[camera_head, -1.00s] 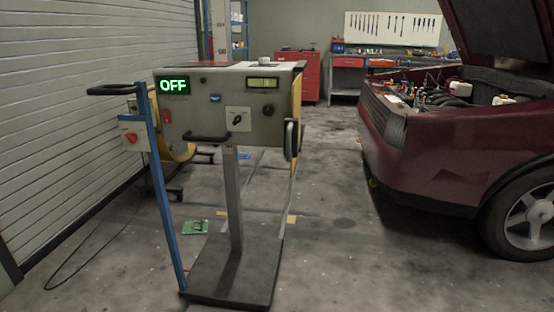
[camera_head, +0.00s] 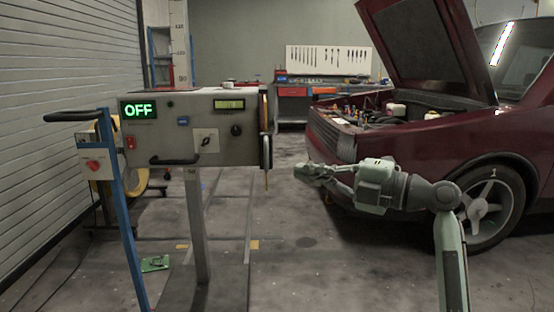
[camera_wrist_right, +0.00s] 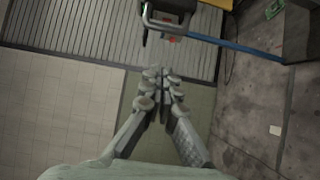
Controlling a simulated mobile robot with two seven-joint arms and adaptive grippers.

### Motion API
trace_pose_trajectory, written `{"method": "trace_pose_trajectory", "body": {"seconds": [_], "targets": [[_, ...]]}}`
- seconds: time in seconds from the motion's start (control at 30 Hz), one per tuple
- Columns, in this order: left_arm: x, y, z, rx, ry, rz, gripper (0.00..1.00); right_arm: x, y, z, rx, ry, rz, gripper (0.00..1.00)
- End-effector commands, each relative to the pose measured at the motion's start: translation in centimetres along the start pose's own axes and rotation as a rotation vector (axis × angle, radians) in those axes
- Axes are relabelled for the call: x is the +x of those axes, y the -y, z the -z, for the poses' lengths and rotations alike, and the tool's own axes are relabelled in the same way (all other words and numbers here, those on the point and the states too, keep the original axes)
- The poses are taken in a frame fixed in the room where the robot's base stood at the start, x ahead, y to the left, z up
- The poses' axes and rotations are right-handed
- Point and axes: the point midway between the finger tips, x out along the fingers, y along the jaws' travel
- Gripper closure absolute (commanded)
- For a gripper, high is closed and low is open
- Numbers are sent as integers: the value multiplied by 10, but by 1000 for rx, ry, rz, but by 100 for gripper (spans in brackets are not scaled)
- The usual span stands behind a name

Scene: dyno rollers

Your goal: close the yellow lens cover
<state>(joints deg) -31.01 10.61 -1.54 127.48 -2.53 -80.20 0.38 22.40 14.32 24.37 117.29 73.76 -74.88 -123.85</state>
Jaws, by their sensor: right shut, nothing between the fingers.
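A grey console (camera_head: 190,140) on a post shows "OFF" in green on its front. A thin yellow strip (camera_head: 264,100) runs along its right edge, seen nearly edge-on. I cannot tell whether this is the lens cover, or whether the cover is open or shut. My right gripper (camera_head: 302,171) is to the right of the console, in front of the dark red car, apart from both. Its fingers are together and empty, as the right wrist view (camera_wrist_right: 161,76) also shows. My left gripper is out of view.
A blue post (camera_head: 127,220) with a black handle and a red-knob box stands left of the console. The dark red car (camera_head: 390,145) with raised hood is at the right. A green item (camera_head: 154,263) lies on the floor. Free floor lies between console and car.

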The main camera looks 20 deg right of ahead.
Motion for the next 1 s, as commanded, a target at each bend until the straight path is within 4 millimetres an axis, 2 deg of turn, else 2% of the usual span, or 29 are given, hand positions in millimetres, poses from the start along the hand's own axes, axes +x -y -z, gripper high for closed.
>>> {"method": "trace_pose_trajectory", "body": {"seconds": [0.03, 0.2, 0.27, 0.4, 0.6, 1.0], "targets": [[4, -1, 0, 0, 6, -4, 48, 12, -4, 1, 5, -4, -4, 100], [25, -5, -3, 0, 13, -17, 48, 49, -3, 1, 6, -3, -3, 100], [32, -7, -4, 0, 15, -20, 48, 59, -3, 0, 4, -2, -1, 100], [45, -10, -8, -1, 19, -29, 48, 72, -2, -18, 4, 0, 0, 100], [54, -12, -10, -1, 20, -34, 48, 82, 0, -27, 3, 0, 2, 100], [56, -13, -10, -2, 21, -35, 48, 82, 2, -28, 3, 1, 2, 100]]}}
